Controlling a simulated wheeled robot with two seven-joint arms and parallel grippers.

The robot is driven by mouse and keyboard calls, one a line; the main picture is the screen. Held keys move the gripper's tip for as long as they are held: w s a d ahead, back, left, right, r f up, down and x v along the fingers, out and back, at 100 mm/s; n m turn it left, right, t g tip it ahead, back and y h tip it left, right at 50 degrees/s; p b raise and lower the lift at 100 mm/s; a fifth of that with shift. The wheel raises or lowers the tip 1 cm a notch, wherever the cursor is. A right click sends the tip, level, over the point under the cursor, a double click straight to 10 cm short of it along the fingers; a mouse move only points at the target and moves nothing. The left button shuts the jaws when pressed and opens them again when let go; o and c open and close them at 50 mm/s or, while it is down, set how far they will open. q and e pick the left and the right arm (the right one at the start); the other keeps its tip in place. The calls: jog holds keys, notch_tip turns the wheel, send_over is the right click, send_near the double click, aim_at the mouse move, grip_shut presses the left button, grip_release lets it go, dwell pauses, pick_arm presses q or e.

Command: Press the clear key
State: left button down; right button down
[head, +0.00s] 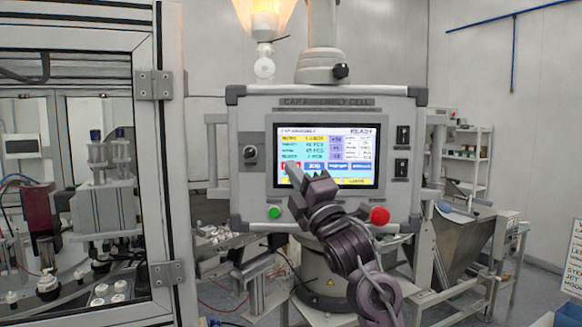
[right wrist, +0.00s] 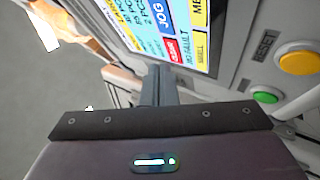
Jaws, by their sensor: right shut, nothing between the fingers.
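The touchscreen (head: 350,150) is lit on the grey control panel. A red key (head: 291,165) sits at the lower left of its key row; it also shows in the right wrist view (right wrist: 171,50), where its lettering is too small to read surely. My right gripper (head: 298,174) is shut and empty, its fingertips in front of the screen's lower left corner, partly covering the red key. In the right wrist view the shut fingers (right wrist: 158,72) point at the screen edge close to the red key. I cannot tell whether they touch. My left gripper is not in view.
A blue JOG key (right wrist: 157,15) lies beside the red key. Below the screen are a green button (head: 274,212) and a red button (head: 380,215). The right wrist view shows a yellow button (right wrist: 299,63) by a RESET label. A framed glass enclosure (head: 165,180) stands at left.

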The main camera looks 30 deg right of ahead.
jog(key=shift+w+d, duration=0.1)
jog(key=shift+w, duration=0.05)
dwell(0.4)
jog(key=shift+w+d, duration=0.15)
jog(key=shift+w, duration=0.05)
jog(key=shift+w+d, duration=0.15)
jog(key=shift+w, duration=0.1)
dwell(0.7)
jog(key=shift+s, duration=0.1)
jog(key=shift+s+a+f+b, duration=0.1)
jog(key=shift+s+a+b, duration=0.15)
jog(key=shift+s+b, duration=0.05)
jog(key=shift+s+a, duration=0.1)
jog(key=shift+s, duration=0.1)
jog(key=s+a, duration=0.1)
jog(key=s+b, duration=0.1)
jog(key=s, duration=0.1)
jog(key=s+a, duration=0.1)
jog(key=shift+s+a+b, duration=0.15)
jog(key=shift+a+b, duration=0.15)
dwell(0.3)
